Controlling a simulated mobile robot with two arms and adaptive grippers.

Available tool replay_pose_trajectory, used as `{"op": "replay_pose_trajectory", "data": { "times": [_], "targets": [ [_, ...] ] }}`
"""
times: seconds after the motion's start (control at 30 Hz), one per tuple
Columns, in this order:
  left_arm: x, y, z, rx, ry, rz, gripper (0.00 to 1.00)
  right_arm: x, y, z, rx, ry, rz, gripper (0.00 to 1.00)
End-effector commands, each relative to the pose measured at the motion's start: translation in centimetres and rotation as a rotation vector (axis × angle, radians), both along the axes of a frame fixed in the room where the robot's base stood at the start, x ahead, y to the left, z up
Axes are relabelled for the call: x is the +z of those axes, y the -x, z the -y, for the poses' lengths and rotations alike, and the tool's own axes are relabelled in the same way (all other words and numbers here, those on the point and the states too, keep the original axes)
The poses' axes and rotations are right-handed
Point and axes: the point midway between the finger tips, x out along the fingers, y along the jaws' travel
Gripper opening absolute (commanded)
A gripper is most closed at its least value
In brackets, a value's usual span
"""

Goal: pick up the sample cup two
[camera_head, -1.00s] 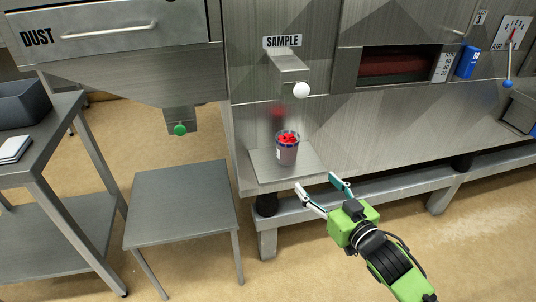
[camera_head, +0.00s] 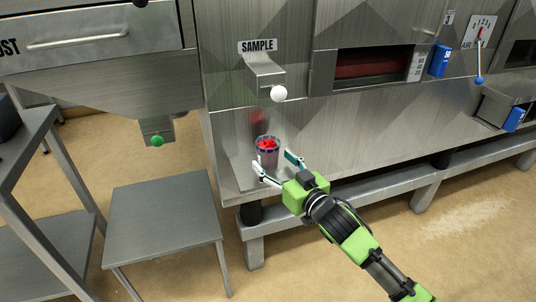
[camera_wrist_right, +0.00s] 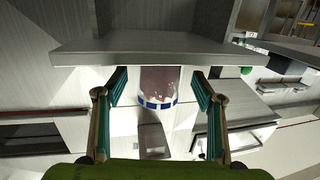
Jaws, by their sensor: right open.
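The sample cup (camera_head: 268,157) is a clear grey cup with a blue-marked rim and red contents. It stands upright on the small metal shelf (camera_head: 243,186) below the SAMPLE spout (camera_head: 264,75). No number is readable on it. My right gripper (camera_head: 273,162) is open, with one finger on each side of the cup. In the right wrist view the picture is upside down: the cup (camera_wrist_right: 158,88) lies between the open fingers (camera_wrist_right: 158,84), with gaps visible on both sides. My left gripper is not in view.
A white knob (camera_head: 279,93) is on the spout above the cup. The machine's steel wall rises right behind the cup. A low metal table (camera_head: 165,225) stands to the left. A beam (camera_head: 340,202) runs along the machine's base at the right.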

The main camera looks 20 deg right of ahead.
Motion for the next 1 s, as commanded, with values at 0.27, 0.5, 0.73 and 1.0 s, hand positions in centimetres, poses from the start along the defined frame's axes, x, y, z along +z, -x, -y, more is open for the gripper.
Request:
{"op": "replay_pose_trajectory", "data": {
  "times": [0.27,0.5,0.73,1.0],
  "targets": [
    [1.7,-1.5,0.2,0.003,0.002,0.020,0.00,-0.5,-3.5,-0.8,0.000,0.001,0.001,0.62],
    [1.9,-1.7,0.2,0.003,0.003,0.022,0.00,-0.5,-3.8,-0.9,0.001,0.000,0.001,0.62],
    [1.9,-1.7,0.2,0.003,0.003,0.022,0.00,-0.5,-3.8,-0.9,0.000,0.000,0.000,0.16],
    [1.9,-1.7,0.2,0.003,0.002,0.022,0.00,-0.3,-3.8,-0.9,0.001,0.000,0.003,0.15]
  ]
}}
